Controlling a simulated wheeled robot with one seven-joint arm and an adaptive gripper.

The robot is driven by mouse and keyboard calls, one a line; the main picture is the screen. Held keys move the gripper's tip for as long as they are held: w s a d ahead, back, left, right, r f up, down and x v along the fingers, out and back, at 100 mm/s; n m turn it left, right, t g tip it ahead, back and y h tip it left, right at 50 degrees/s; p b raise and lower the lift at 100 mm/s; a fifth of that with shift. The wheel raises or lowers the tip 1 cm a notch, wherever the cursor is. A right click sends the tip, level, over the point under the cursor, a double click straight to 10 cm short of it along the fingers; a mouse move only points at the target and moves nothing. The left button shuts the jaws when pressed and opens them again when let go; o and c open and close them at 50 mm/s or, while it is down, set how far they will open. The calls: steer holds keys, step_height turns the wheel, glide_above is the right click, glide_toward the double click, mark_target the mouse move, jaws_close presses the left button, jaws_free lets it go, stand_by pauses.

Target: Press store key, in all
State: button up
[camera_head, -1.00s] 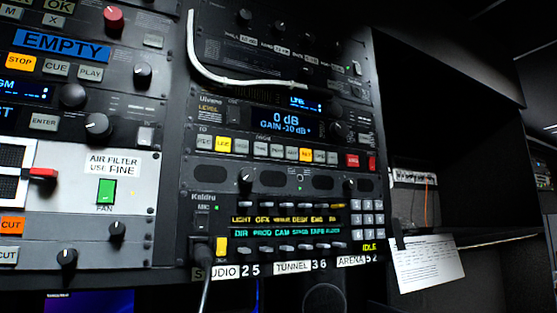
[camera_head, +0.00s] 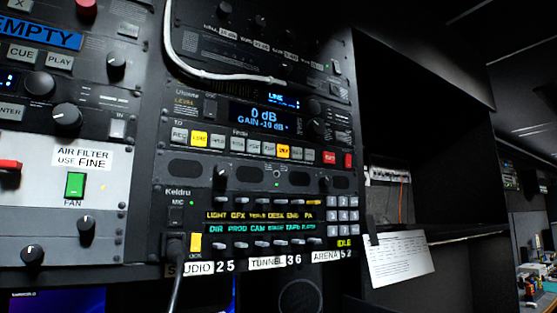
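A rack unit with a blue display (camera_head: 264,116) reading "0 dB GAIN -10 dB" is in the middle of the head view. Below the display runs a row of small keys (camera_head: 237,144). A lit yellow key (camera_head: 199,139) is at the left of the row and a lit orange-yellow key (camera_head: 284,152) farther right. A red key (camera_head: 329,157) and a narrower red key (camera_head: 348,160) are at the right end. The other keys are grey, and their legends are too small to read, so I cannot tell which is the store key. My gripper is not in view.
A white cable (camera_head: 215,76) hangs across the unit above. An intercom panel (camera_head: 262,222) with a keypad (camera_head: 342,215) sits below, a cable (camera_head: 178,275) plugged into its left. At right are an open dark shelf and a hanging paper sheet (camera_head: 400,258).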

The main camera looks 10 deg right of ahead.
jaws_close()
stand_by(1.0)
